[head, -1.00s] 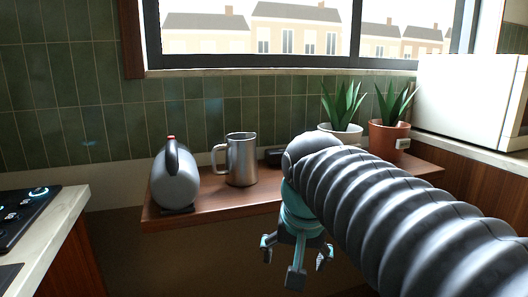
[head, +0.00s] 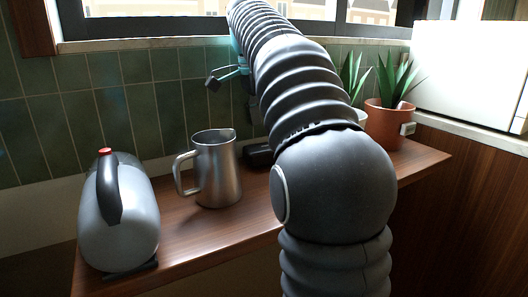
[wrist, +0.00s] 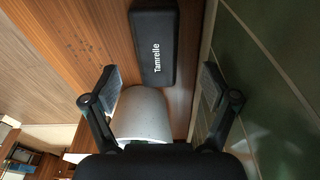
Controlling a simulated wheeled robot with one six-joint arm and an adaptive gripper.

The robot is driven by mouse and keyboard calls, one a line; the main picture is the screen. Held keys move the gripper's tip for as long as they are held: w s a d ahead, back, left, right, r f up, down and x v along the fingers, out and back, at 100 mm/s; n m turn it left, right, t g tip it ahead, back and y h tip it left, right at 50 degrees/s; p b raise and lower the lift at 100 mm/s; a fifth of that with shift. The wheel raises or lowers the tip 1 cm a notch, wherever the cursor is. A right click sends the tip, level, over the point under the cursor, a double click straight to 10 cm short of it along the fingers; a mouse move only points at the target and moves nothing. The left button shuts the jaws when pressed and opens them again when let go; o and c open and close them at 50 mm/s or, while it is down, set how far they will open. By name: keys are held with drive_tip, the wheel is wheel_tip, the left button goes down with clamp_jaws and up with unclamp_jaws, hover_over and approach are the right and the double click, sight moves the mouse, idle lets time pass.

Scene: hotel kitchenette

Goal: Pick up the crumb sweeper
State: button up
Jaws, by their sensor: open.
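A low black block (head: 259,155) lies on the wooden shelf, between the steel pitcher and my arm; it seems to be the crumb sweeper. In the wrist view it is a black oblong (wrist: 153,48) with rounded corners and the white word "Tamrelle", lying near the wall beyond my fingertips. My gripper (head: 230,92) is raised in front of the tiled wall, partly hidden by my arm. In the wrist view my gripper (wrist: 160,85) is open and empty, with its fingers spread wide and the black oblong apart from them.
A steel pitcher (head: 217,170) and a grey rounded appliance (head: 122,215) with a black handle stand left on the shelf (head: 190,240). A potted plant (head: 383,125) stands right, beside another partly hidden. A pale rounded thing (wrist: 142,115) shows between my fingers. The tiled wall (wrist: 265,90) is close.

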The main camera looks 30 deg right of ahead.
drive_tip(key=f, duration=0.2)
drive_tip(key=d+f+b, duration=0.1)
drive_tip(key=f, duration=0.3)
drive_tip(key=shift+s+d+f+b, duration=0.15)
drive_tip(key=shift+s+f+b, duration=0.05)
drive_tip(key=shift+s+b, duration=0.1)
drive_tip(key=shift+c, duration=0.2)
drive_tip(key=c, duration=1.3)
drive_tip(key=shift+r, duration=0.1)
wheel_tip(320, 180, up, 10)
drive_tip(key=shift+f+p, duration=0.1)
drive_tip(key=shift+p, duration=0.9)
